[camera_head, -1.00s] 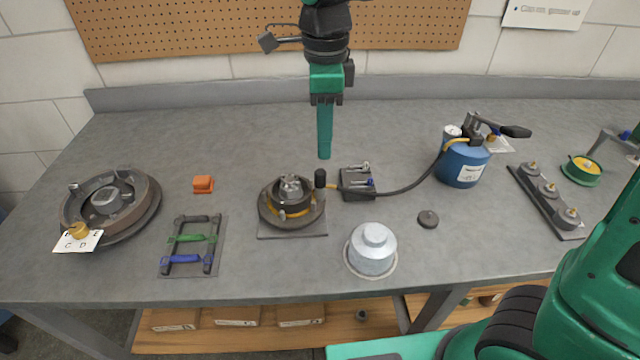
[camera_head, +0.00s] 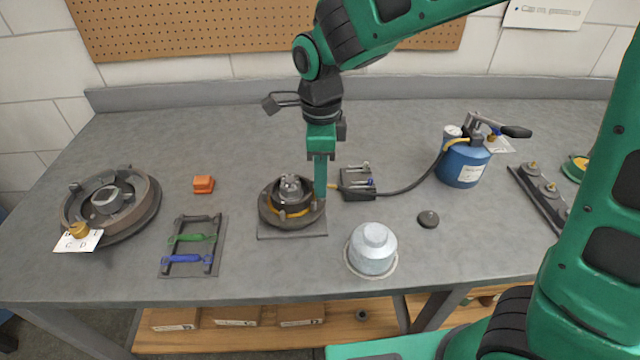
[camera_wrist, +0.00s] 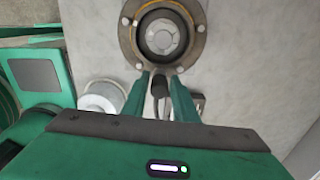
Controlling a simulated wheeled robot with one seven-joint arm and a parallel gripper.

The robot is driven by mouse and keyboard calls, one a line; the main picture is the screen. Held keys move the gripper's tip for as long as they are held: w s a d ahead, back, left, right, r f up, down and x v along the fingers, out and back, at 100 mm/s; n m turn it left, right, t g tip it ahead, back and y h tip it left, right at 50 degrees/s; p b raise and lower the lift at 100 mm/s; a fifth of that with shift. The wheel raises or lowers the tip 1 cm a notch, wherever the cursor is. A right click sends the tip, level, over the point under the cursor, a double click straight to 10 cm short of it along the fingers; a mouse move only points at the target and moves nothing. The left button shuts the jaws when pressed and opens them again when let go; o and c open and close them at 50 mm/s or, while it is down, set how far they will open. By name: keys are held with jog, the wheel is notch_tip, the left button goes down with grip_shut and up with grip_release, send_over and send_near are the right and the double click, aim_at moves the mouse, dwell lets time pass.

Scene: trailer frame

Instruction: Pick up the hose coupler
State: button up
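The hose coupler is a small black cylinder at the end of a dark hose (camera_head: 408,188). In the wrist view the coupler (camera_wrist: 159,86) sits between my two green fingers, beside the rim of a round hub with a yellow ring (camera_wrist: 162,35). My gripper (camera_head: 320,190) points straight down there, at the right edge of that hub (camera_head: 291,203) in the head view, and its fingers hide the coupler. In the wrist view my gripper (camera_wrist: 161,82) is open, with a finger on each side of the coupler and narrow gaps showing.
The hose runs past a small dark block with fittings (camera_head: 357,184) to a blue pump tank (camera_head: 461,165). A silver domed can (camera_head: 373,248) stands in front to the right. An orange block (camera_head: 203,184) and a rack of coloured handles (camera_head: 190,246) lie left. The bench behind is clear.

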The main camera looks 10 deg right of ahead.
jog(key=shift+f, duration=0.25)
grip_shut()
jog(key=shift+r, duration=0.15)
jog(key=shift+r, duration=0.5)
jog(key=r, duration=0.3)
jog(key=shift+s+a+r, duration=0.15)
jog(key=shift+s+r, duration=0.05)
jog(key=shift+s, duration=0.15)
jog(key=s+a+r, duration=0.5)
jog(key=s+r, duration=0.4)
jog(key=shift+s+r, duration=0.3)
jog(key=shift+s, duration=0.05)
